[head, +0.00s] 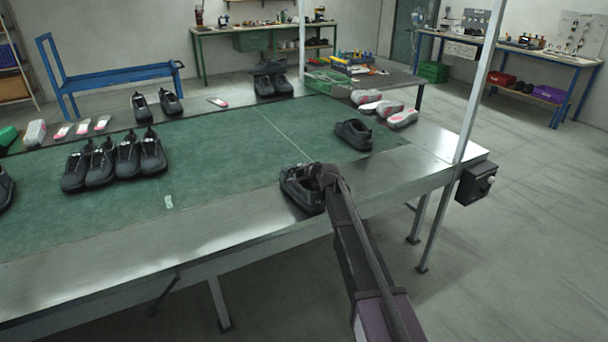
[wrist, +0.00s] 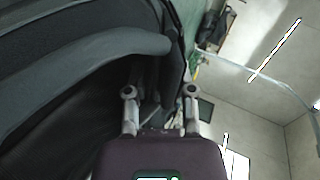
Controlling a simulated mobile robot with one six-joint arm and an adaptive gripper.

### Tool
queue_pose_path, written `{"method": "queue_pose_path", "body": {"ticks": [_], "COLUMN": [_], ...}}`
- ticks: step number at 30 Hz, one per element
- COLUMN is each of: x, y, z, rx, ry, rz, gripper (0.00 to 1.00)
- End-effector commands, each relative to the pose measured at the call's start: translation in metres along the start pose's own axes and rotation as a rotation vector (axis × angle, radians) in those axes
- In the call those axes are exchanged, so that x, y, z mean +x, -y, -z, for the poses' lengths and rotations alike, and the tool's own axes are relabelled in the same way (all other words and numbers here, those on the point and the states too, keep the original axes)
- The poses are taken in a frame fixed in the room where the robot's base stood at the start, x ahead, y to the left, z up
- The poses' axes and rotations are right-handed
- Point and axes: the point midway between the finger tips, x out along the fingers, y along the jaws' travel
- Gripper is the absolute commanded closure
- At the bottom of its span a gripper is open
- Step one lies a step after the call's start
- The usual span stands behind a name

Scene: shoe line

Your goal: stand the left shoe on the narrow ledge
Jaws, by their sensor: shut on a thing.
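My gripper (head: 326,177) is shut on a black shoe (head: 299,190) near the table's front edge. In the wrist view the fingers (wrist: 160,100) grip the shoe's wall (wrist: 70,75), which fills the left side. In the head view the shoe appears over the bare metal strip (head: 243,226), the narrow ledge, between the green mat and the front edge. I cannot tell whether its sole touches the metal. Another single black shoe (head: 353,134) stands on the mat to the right, further back. My gripper partly hides the held shoe.
Several black shoes (head: 115,163) stand on the green mat (head: 225,185) at left. More dark shoes (head: 272,80) and pale shoe parts (head: 385,107) lie along the far side. An upright post (head: 474,95) rises at the right corner. The metal strip left of the held shoe is clear.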

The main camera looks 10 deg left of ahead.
Motion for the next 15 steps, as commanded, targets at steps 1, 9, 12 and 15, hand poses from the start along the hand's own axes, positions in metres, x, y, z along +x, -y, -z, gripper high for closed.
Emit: {"method": "queue_pose_path", "body": {"ticks": [1, 9, 12, 15], "x": [-0.0001, -0.0001, -0.0001, -0.0001], "y": [0.0003, 0.0003, 0.0004, 0.0003], "z": [0.0000, -0.0003, -0.0003, -0.0003], "rx": [-0.001, -0.001, -0.001, -0.001], "ry": [0.000, 0.001, 0.001, 0.001], "rz": [0.000, -0.001, -0.001, -0.001], "gripper": [1.00, 0.49, 0.32, 0.32]}}
